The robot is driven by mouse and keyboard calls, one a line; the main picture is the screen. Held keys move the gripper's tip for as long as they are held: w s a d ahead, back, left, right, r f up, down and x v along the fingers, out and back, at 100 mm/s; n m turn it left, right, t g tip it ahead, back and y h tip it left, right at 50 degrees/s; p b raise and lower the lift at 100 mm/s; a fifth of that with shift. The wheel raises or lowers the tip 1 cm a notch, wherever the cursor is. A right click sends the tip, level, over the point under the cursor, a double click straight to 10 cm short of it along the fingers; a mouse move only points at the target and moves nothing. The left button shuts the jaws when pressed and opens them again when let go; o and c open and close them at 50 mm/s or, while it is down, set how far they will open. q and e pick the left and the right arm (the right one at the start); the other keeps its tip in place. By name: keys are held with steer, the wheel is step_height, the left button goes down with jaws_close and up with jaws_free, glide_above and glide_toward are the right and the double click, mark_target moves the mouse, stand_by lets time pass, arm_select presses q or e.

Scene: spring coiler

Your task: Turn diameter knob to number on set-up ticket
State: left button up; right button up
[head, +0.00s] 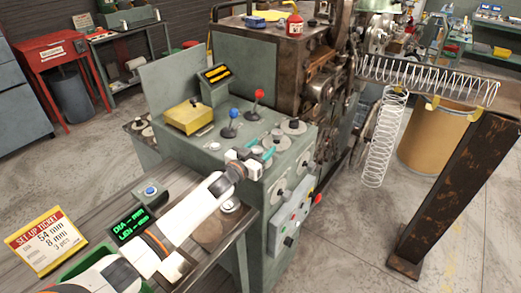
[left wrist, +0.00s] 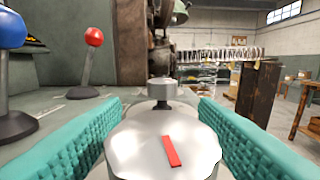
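The set-up ticket (head: 46,241) stands at the lower left in the head view; it reads 54 mm, 8 mm and 3 pcs. My left gripper (head: 263,153) is over the grey console top, its teal fingers on either side of a round grey knob (left wrist: 165,148). In the left wrist view the knob sits between the fingers (left wrist: 163,125). Its red pointer is nearly upright, leaning a little left at the top. I cannot tell whether the fingers touch the knob. No lettering shows for it. The display (head: 131,226) shows DIA and LEN with dashes. My right gripper is not in view.
Other knobs (head: 294,126) stand close to the gripper. A red-topped lever (head: 257,103) and a blue-topped lever (head: 232,116) rise behind it, beside a yellow box (head: 189,116). A coiled spring (head: 428,77) stretches at the right above a drum (head: 433,143).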

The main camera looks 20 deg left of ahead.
arm_select(q)
steer(key=c, duration=0.9)
steer(key=shift+d+r+m+h, duration=0.1)
steer(key=shift+r+m+h, duration=0.1)
steer(key=shift+m+h, duration=0.25)
steer(key=shift+m+g+h+p, duration=0.35)
steer(key=shift+m+g+h, duration=0.25)
steer(key=shift+h, duration=0.45)
steer(key=shift+s+d+f+m+g+h+b, duration=0.15)
steer(key=shift+m+g+h+b, duration=0.15)
steer(key=shift+m+g+h, duration=0.45)
steer(key=shift+s+d+m+g+h+b, duration=0.15)
steer(key=shift+m+g+h+b, duration=0.25)
steer(key=shift+h, duration=0.45)
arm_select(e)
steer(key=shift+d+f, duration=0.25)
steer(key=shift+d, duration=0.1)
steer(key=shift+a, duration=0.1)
arm_select(q)
steer(key=o, duration=0.9)
steer(key=shift+o, duration=0.2)
